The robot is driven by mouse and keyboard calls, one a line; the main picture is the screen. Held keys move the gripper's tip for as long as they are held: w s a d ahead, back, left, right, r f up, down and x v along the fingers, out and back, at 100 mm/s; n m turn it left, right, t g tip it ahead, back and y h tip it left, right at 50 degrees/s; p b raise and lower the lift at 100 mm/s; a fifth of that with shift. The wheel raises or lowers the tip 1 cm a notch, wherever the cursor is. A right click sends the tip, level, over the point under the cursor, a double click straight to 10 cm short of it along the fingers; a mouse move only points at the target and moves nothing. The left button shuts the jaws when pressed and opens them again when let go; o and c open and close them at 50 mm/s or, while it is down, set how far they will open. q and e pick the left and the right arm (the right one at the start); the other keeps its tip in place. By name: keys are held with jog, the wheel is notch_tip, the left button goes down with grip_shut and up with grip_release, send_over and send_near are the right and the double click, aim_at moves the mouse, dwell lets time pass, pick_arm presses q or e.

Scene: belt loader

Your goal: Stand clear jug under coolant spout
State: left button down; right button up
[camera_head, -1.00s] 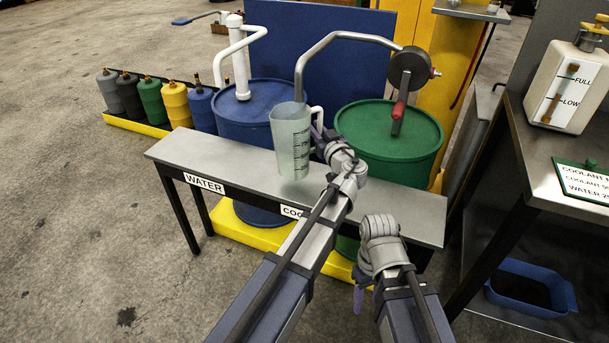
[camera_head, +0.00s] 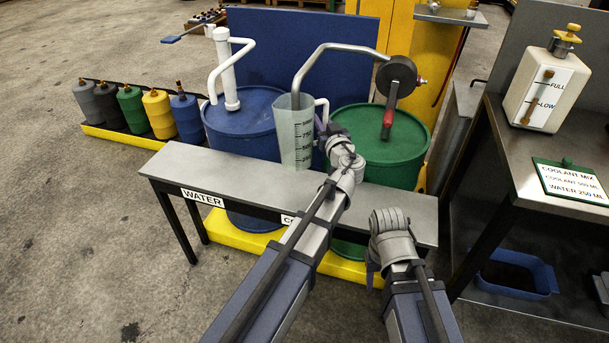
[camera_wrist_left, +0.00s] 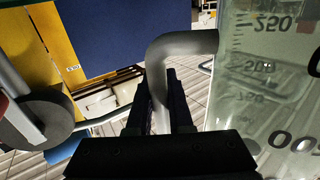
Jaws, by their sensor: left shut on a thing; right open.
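The clear jug (camera_head: 294,145) is upright at the left end of the green drum, with its handle on the right. My left gripper (camera_head: 326,132) is shut on the handle, which shows between the jaws in the left wrist view (camera_wrist_left: 160,105). The coolant spout (camera_head: 340,48) is a bent grey pipe from the pump on the green drum (camera_head: 390,160). Its tip overlaps the jug's mouth; whether it is inside or behind is unclear. The jug's base lies at the shelf's back edge; I cannot tell if it touches. My right gripper (camera_head: 372,272) is open, low before the shelf, partly hidden.
The grey shelf (camera_head: 220,170) carries a WATER label and a partly hidden second label. The blue drum (camera_head: 240,125) with white spout (camera_head: 215,80) stands left of the jug. The bench (camera_head: 540,165) at right holds a white container (camera_head: 545,92) and a sign (camera_head: 572,182).

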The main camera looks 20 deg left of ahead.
pick_arm(q)
jog(key=shift+f+b, duration=4.9)
jog(key=shift+f, duration=0.2)
jog(key=shift+r, duration=0.15)
jog(key=c, duration=1.3)
grip_release()
jog(key=shift+f, duration=0.2)
jog(key=o, duration=0.5)
jog(key=shift+r, duration=0.15)
